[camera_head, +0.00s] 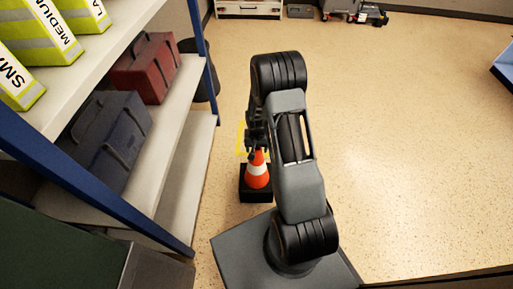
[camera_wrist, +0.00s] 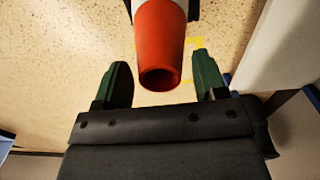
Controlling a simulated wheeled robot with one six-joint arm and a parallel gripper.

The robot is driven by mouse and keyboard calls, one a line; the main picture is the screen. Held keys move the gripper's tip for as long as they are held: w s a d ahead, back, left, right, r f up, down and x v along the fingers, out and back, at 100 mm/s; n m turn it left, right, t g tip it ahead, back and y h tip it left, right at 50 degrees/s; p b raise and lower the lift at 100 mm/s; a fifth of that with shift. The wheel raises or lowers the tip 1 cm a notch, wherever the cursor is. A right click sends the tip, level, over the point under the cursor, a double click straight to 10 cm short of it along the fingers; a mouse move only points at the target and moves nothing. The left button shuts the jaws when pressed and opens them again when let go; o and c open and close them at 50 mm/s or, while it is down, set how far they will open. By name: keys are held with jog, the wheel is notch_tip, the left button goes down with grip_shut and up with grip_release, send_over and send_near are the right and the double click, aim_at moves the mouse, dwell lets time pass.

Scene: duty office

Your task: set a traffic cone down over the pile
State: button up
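An orange traffic cone (camera_head: 257,172) with a white band stands upright on a square black base on the floor, right of the shelving. My gripper (camera_head: 256,143) is at the cone's top, partly hidden by my arm. In the wrist view, the cone's open orange tip (camera_wrist: 160,50) lies between the two green fingers of my gripper (camera_wrist: 163,78). The fingers are spread, with visible gaps on both sides of the tip. I see no pile in either view.
A blue-and-white shelf (camera_head: 185,130) stands close on the left, holding a red bag (camera_head: 146,68), a dark blue bag (camera_head: 105,140) and yellow size-marked packs (camera_head: 45,35). Yellow floor marking (camera_head: 240,139) shows behind the cone. The floor (camera_head: 410,150) on the right is clear.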

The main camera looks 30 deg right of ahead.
jog(key=o, duration=0.4)
jog(key=shift+f, duration=0.1)
notch_tip(320, 180, up, 14)
jog(key=p, duration=0.5)
dwell(0.5)
